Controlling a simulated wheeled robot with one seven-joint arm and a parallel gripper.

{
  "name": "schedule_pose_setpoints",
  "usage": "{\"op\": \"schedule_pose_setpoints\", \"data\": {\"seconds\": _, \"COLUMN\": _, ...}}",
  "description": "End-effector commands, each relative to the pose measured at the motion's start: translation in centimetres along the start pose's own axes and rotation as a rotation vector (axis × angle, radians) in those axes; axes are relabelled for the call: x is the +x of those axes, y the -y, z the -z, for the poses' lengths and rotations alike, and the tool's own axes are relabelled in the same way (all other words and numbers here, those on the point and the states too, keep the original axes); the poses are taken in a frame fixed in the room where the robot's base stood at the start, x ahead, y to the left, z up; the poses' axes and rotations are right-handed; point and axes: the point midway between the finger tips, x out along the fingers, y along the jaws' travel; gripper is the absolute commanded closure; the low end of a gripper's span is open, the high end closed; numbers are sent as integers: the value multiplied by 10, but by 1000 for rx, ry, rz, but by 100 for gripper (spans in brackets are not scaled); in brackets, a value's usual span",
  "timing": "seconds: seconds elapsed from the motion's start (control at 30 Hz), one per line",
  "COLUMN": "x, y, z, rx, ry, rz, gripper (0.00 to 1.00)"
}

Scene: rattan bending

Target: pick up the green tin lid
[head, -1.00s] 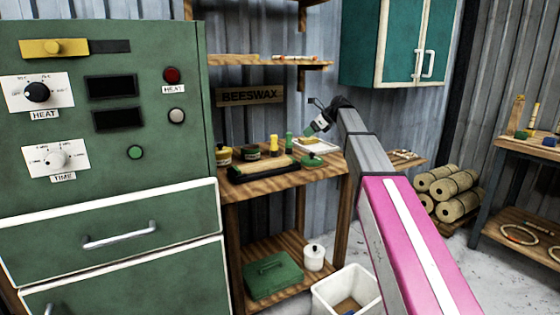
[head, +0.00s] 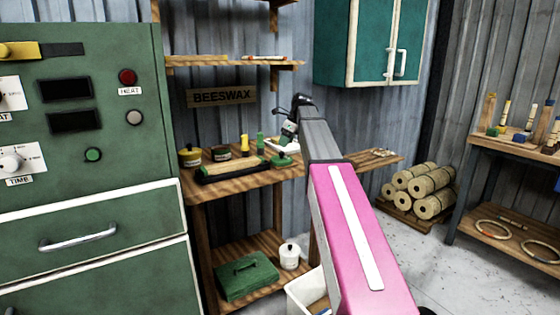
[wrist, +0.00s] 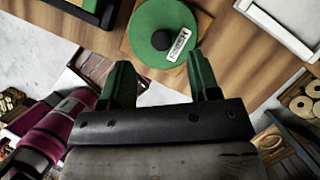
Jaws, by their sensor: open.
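The green tin lid (wrist: 150,22) is a round disc with a black knob in its middle and a white label near its edge. It lies on a square wooden piece on the wooden bench (wrist: 80,18). In the head view, the lid (head: 283,160) shows small at the bench's right part, just below my gripper (head: 290,136). In the wrist view my gripper (wrist: 162,80) is open and empty. Its two green fingers point toward the lid's near edge, apart from the knob. The exact height above the lid is hard to tell.
Tins (head: 190,156), a dark tray-like piece (head: 232,170) and upright yellow (head: 244,145) and green sticks stand left of the lid. A white-rimmed tray (wrist: 285,22) lies to its right in the wrist view. A shelf (head: 230,61) hangs above the bench.

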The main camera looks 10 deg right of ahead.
Motion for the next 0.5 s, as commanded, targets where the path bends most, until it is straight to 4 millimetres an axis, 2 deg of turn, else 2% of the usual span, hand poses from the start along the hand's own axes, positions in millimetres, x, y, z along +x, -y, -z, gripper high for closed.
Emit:
{"op": "schedule_pose_setpoints", "data": {"seconds": 0.27, "x": 20, "y": 0, "z": 2, "rx": 0, "ry": 0, "rz": 0, "gripper": 44}}
{"op": "schedule_pose_setpoints", "data": {"seconds": 0.5, "x": 53, "y": 0, "z": 4, "rx": 0, "ry": 0, "rz": -1, "gripper": 44}}
